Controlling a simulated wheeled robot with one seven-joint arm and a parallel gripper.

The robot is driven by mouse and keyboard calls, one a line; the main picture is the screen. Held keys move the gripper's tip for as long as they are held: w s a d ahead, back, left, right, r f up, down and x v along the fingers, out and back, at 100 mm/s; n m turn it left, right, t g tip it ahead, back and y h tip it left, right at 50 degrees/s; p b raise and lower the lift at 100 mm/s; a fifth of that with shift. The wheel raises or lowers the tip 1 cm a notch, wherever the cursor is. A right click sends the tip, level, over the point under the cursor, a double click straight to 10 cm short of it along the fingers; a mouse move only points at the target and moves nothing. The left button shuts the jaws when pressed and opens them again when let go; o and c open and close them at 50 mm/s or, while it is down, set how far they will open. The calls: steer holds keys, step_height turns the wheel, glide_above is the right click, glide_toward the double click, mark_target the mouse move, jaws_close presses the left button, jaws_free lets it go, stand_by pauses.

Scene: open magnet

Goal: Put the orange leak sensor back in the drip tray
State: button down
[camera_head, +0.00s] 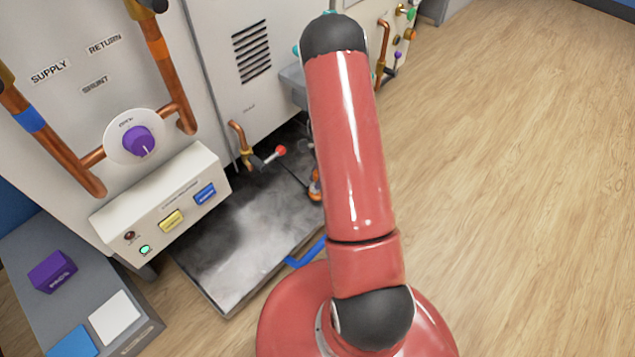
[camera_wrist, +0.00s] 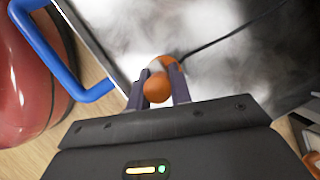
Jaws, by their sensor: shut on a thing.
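The orange leak sensor (camera_wrist: 157,88) is a small rounded orange body with a pale band. My gripper (camera_wrist: 157,92) is shut on it, with one dark finger on each side. A thin black cable runs from it to the upper right in the wrist view. In the head view the sensor (camera_head: 316,186) shows partly at the left edge of my red arm, which hides most of the gripper. The drip tray (camera_head: 235,250) is a flat, grey, cloudy-looking pan on the floor, also in the wrist view (camera_wrist: 215,60). The sensor appears over the tray near its rim; its height is unclear.
A blue handle (camera_head: 305,254) sticks out from the tray's near side. A copper drain pipe with a red-tipped lever (camera_head: 280,151) stands above the tray's back. A control box (camera_head: 165,205) overhangs the left side. Wooden floor (camera_head: 510,200) is clear to the right.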

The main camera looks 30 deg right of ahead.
steer(key=shift+f, duration=0.95)
steer(key=shift+f, duration=0.1)
steer(key=c, duration=1.3)
jaws_free()
steer(key=shift+o, duration=0.2)
steer(key=shift+r, duration=0.2)
steer(key=p+v, duration=0.2)
steer(key=v, duration=1)
steer(key=shift+s+f, duration=0.1)
